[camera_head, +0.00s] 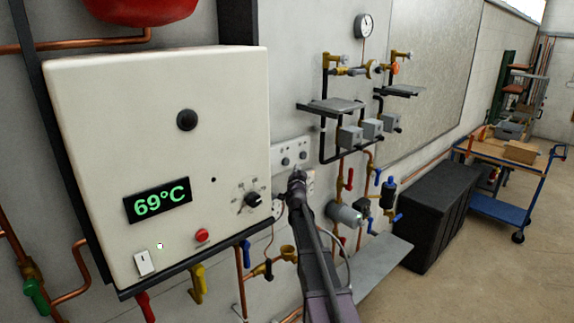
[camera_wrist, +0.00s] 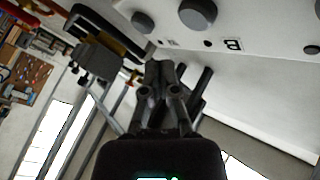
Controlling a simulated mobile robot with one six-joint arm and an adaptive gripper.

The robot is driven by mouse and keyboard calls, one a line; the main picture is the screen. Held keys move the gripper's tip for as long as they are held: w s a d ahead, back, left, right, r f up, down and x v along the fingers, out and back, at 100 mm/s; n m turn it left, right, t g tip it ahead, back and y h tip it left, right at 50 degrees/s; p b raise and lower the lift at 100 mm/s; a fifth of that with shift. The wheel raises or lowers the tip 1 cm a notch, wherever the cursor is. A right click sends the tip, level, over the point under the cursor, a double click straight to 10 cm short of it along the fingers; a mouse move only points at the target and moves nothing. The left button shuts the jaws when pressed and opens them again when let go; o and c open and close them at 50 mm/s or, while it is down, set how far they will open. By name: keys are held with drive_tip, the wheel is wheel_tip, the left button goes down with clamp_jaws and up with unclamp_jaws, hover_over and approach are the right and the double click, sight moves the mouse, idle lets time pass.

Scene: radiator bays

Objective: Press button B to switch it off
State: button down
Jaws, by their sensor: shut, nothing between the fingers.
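A white panel (camera_head: 290,146) on the wall right of the boiler carries two dark round buttons. In the wrist view, the panel (camera_wrist: 265,22) shows a large grey round button (camera_wrist: 198,14) near a printed letter B, with a small dark dot beside it. Another grey button (camera_wrist: 143,22) sits to its left; its label is too small to read. My gripper (camera_head: 297,175) is just below the panel in the head view. In the wrist view my gripper (camera_wrist: 160,68) has its fingers together, empty, pointing toward the panel below the buttons. Contact with button B is not visible.
The boiler (camera_head: 165,110), showing 69°C, stands close on the left. Pipes and valves (camera_head: 345,210) crowd the wall to the right. A black box (camera_head: 435,215) and a wheeled cart (camera_head: 510,185) stand further right. Open floor (camera_head: 480,275) lies at the lower right.

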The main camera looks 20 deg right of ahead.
drive_tip(key=shift+s+d, duration=0.3)
drive_tip(key=shift+s, duration=0.55)
